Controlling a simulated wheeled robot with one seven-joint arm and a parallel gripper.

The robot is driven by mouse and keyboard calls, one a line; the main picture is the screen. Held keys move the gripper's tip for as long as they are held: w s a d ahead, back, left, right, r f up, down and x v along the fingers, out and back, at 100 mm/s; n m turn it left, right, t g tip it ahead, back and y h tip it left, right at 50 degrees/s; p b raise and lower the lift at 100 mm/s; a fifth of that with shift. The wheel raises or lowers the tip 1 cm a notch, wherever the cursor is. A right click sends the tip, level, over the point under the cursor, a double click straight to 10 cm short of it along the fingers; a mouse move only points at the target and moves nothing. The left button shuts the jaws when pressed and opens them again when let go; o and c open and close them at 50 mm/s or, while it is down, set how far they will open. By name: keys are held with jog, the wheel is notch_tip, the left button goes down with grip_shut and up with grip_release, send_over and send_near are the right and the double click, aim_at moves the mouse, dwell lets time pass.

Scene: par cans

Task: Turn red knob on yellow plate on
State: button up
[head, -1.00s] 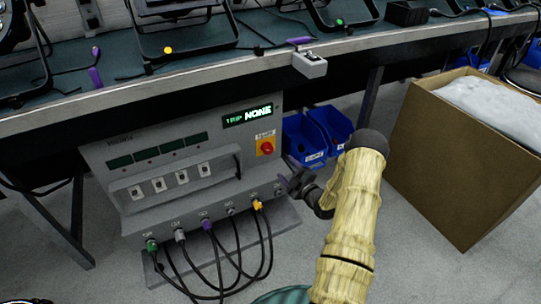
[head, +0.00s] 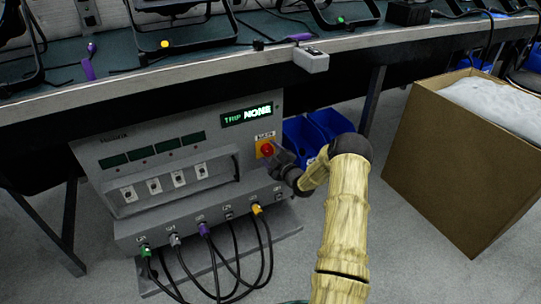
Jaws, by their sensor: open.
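The red knob (head: 267,149) sits on a yellow plate (head: 264,140) at the right side of a grey control box under the bench. My gripper (head: 277,160) is just right of and below the knob, at the plate's lower right edge. Its dark jaws are open, and part of the plate is hidden behind them. I cannot tell whether a jaw touches the knob. The green display (head: 247,115) above the plate reads "TRIP NONE".
The grey box (head: 125,180) has a front handle rail, several white switches and cables plugged along its lower ledge. Blue bins (head: 330,123) stand behind my arm. A cardboard box (head: 455,170) stands at the right. The bench edge (head: 130,90) runs above the control box.

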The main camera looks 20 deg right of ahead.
jog(key=c, duration=1)
jog(key=shift+m+p, duration=0.3)
jog(key=shift+m, duration=0.2)
jog(key=m+p, duration=0.2)
jog(key=m, duration=0.1)
jog(key=shift+s+d, duration=0.1)
jog(key=m+p, duration=0.1)
jog(key=m, duration=0.1)
jog(key=m+p, duration=0.1)
jog(key=m, duration=0.2)
jog(key=shift+t+h, duration=0.3)
jog(key=shift+t, duration=0.1)
jog(key=m, duration=0.2)
jog(key=m+p, duration=0.1)
jog(key=m, duration=0.2)
jog(key=shift+f+t+h, duration=0.1)
jog(key=shift+t+h, duration=0.2)
jog(key=m+h+p, duration=0.1)
jog(key=m, duration=0.4)
jog(key=shift+f, duration=0.15)
jog(key=shift+m, duration=0.3)
